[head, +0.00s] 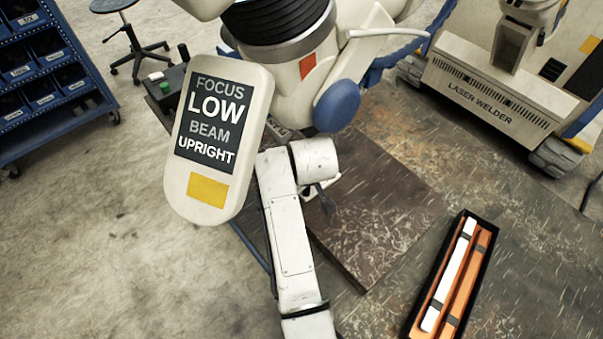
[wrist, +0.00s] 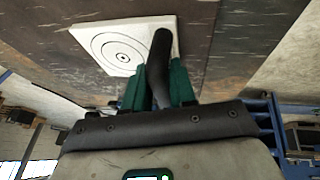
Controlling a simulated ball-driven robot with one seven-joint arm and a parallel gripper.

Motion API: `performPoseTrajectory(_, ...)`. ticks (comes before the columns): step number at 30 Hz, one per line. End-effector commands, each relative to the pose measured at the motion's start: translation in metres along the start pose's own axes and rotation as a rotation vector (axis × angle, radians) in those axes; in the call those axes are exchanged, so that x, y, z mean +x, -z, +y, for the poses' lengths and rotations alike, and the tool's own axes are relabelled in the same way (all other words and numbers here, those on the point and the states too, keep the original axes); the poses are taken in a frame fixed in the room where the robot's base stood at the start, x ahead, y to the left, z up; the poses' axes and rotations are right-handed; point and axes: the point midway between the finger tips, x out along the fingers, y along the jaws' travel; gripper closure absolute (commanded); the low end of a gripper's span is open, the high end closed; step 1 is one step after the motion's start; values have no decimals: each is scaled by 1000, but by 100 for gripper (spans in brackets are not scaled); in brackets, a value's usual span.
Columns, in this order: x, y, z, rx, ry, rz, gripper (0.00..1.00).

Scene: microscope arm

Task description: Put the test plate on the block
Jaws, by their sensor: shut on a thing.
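The test plate, a white square with black concentric rings, shows in the wrist view (wrist: 118,45), lying on a dark flat surface. I do not make it out in the head view. My gripper (wrist: 158,85) has green fingers shut on a dark, curved handle (wrist: 159,55). This handle partly overlaps the plate's right edge in the wrist view; I cannot tell what it belongs to. In the head view my gripper (head: 322,196) is small and dark, below the microscope arm. I cannot pick out the block in either view.
The microscope arm's sign panel (head: 209,145) reads focus low, beam upright, and hangs close on the left. A dark brown slab (head: 385,225) lies on the worn table. An open case (head: 450,285) with a white and an orange bar is at lower right.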

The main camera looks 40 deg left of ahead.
Motion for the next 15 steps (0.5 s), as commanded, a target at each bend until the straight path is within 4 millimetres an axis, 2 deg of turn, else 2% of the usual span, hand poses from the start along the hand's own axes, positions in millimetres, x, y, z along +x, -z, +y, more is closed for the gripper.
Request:
performPoseTrajectory(1,5,-3,-2,1,1,-2,100)
performPoseTrajectory(8,3,-2,-1,1,1,-3,100)
performPoseTrajectory(9,4,-4,-2,1,3,-5,71)
performPoseTrajectory(15,4,-3,-2,1,3,-5,52)
